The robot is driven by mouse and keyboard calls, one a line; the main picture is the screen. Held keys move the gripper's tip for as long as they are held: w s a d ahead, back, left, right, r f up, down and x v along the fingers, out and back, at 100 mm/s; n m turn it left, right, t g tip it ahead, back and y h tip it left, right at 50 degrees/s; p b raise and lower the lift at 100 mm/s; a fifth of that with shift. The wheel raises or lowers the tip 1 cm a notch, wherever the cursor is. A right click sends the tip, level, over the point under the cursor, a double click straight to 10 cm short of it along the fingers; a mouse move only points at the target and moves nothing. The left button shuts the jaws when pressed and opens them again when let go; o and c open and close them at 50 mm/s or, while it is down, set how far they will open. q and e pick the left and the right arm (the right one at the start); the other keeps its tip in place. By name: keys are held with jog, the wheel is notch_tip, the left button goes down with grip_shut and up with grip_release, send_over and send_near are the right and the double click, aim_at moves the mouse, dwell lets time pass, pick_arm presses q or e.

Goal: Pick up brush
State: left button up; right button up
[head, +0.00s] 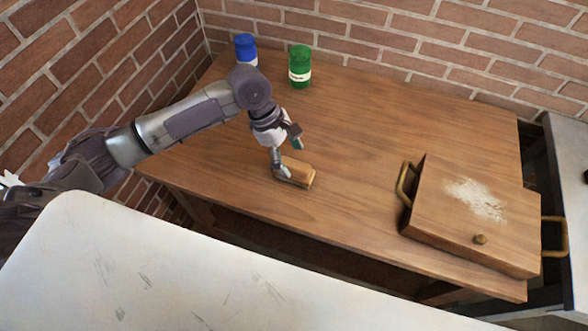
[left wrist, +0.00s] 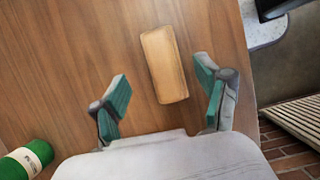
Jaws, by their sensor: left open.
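The brush (head: 301,174) looks like a light wooden block and lies on the brown wooden table (head: 400,120), near its front edge. No bristles show. My left gripper (head: 289,160) is over the brush, with its fingers apart and one fingertip seen close beside the block. In the left wrist view, the brush (left wrist: 164,62) lies between and beyond the two teal-padded fingers of my left gripper (left wrist: 162,78). It cannot be told whether a finger touches it. My right gripper is not in view.
A wooden box (head: 450,225) with brass handles and a white powdery patch stands at the right. A green can (head: 300,67) and a blue can (head: 246,48) stand at the back left near the brick wall (head: 430,40). The table's middle is clear.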

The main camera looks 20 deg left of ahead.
aim_at(294, 164)
pick_arm(q)
jog(key=x, duration=0.5)
jog(key=shift+s+d+f+p, duration=0.1)
jog(key=shift+s+p, duration=0.05)
jog(key=shift+p, duration=0.15)
jog(key=shift+c, duration=0.2)
jog(key=c, duration=1.2)
jog(key=shift+c, duration=0.2)
notch_tip(294, 164, up, 4)
jog(key=shift+r, duration=0.1)
jog(key=d+r+b, duration=0.1)
jog(key=d+r, duration=0.6)
jog(key=d, duration=0.4)
jog(key=shift+d, duration=0.35)
